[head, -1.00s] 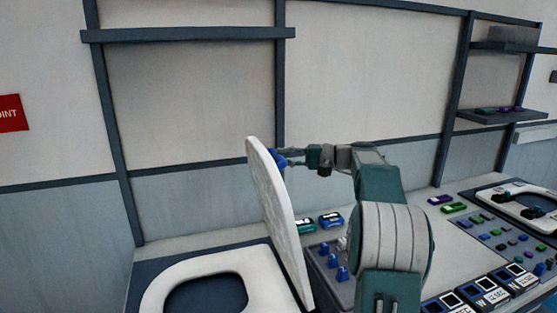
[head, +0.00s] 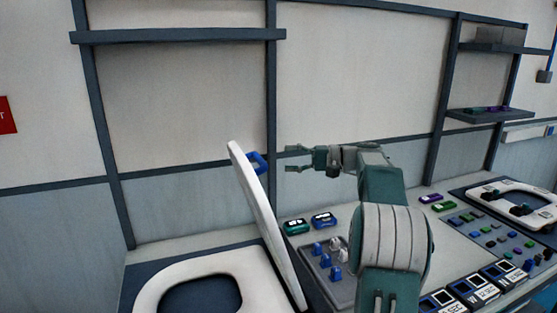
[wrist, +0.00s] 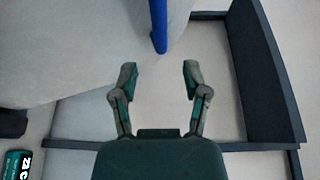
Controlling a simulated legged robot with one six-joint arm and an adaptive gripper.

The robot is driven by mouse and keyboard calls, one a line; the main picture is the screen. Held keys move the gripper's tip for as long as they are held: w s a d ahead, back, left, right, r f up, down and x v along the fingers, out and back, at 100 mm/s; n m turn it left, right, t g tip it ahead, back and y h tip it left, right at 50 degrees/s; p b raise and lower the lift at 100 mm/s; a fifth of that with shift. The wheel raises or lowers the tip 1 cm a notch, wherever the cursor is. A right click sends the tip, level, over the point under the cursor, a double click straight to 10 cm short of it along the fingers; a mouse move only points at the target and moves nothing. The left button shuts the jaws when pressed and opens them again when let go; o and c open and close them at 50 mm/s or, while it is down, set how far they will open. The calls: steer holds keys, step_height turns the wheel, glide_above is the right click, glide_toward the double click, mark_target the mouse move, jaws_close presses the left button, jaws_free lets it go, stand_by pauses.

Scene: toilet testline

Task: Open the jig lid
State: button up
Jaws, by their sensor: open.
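The white jig lid (head: 259,213) stands raised, nearly upright and leaning a little left, at the right side of the white seat ring (head: 158,290). A blue handle (head: 257,163) is on the lid's right face near its top; it also shows at the top of the wrist view (wrist: 158,25). My gripper (head: 290,159) is open and empty, to the right of the handle with a gap between them. In the wrist view both fingers (wrist: 157,80) are spread apart with nothing between them, and the handle's end lies beyond the fingertips.
A grey tray with blue parts (head: 335,262) and two small labelled devices, one teal (head: 296,227) and one blue (head: 324,219), sit right of the lid. A second seat jig (head: 520,200) is far right.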

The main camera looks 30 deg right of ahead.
steer(key=v, duration=0.8)
steer(key=shift+d+f, duration=0.1)
